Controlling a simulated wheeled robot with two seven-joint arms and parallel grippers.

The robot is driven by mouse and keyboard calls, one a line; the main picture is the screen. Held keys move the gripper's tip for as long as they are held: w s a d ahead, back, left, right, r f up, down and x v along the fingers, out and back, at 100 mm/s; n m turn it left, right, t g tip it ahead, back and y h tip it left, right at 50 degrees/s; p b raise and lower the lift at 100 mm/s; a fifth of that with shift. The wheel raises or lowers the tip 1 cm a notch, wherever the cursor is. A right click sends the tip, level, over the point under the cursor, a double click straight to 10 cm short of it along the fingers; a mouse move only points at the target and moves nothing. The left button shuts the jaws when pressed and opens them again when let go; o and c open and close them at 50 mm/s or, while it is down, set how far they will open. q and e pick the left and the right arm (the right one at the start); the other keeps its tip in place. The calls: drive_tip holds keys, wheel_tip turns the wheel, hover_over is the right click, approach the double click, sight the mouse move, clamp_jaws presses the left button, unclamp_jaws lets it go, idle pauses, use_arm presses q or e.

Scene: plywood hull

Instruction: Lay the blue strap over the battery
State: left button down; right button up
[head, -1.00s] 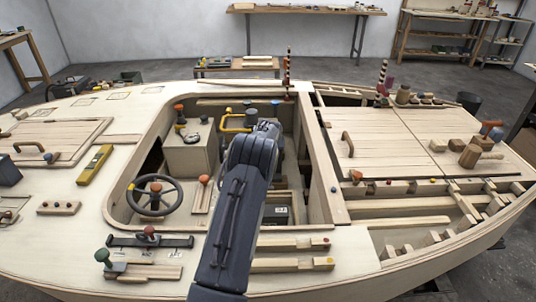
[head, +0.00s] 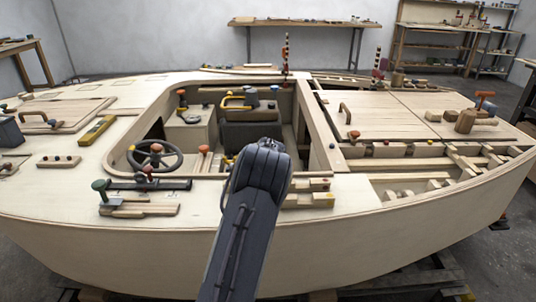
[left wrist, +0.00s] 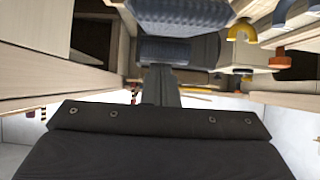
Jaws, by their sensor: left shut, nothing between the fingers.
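One dark grey arm of mine rises from the bottom centre of the head view and ends over the near edge of the cockpit. Its gripper is hidden there behind the arm. In the left wrist view my left gripper (left wrist: 161,86) shows as a narrow dark shape beyond the wide black riveted part; it is shut and empty. I cannot make out the battery or the blue strap in the current views. The arm covers part of the cockpit's near side. My right gripper is not in view.
The cockpit holds a steering wheel (head: 155,155), a dark seat (head: 250,134) and a yellow handle (head: 236,101). Open wooden compartments lie right of the cockpit. A yellow level (head: 97,130) lies on the left deck.

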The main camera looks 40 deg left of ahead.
use_arm(q)
drive_tip(key=shift+s+d+f+b, duration=0.25)
drive_tip(key=shift+s+f+b, duration=0.1)
drive_tip(key=shift+f, duration=0.25)
drive_tip(key=shift+r, duration=0.2)
drive_tip(key=shift+w+a, duration=0.1)
drive_tip(key=shift+w+a+p, duration=0.5)
drive_tip(key=shift+w, duration=0.1)
